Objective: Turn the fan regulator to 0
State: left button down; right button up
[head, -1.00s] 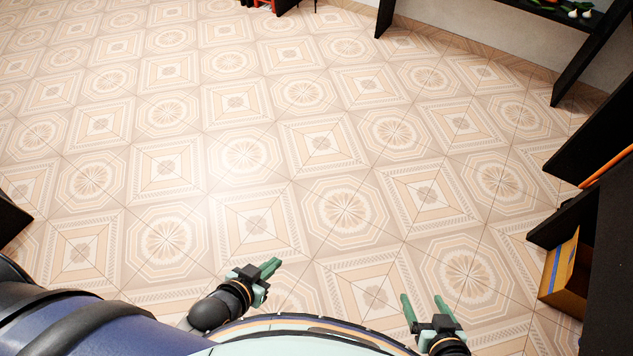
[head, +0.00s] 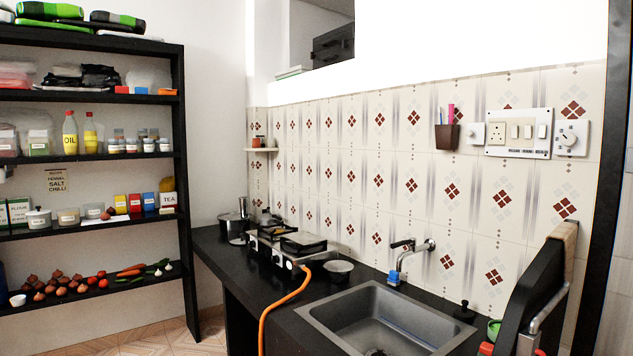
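The fan regulator appears to be the white square plate with a round dial (head: 571,138) on the tiled wall at the upper right. Its dial setting is too small to read. It is just right of a switchboard (head: 519,133) with a socket and several switches. A smaller white plate with a knob (head: 475,133) is left of the switchboard. Neither of my grippers is in the head view now.
A black counter (head: 216,254) runs below the wall, with a gas stove (head: 290,250), an orange hose (head: 283,304), a sink (head: 375,318) and a tap (head: 408,247). A dark upright panel (head: 535,295) stands at the right front. Stocked shelves (head: 90,221) stand left.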

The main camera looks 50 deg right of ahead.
aim_at(567, 138)
jog(key=z, duration=2.85)
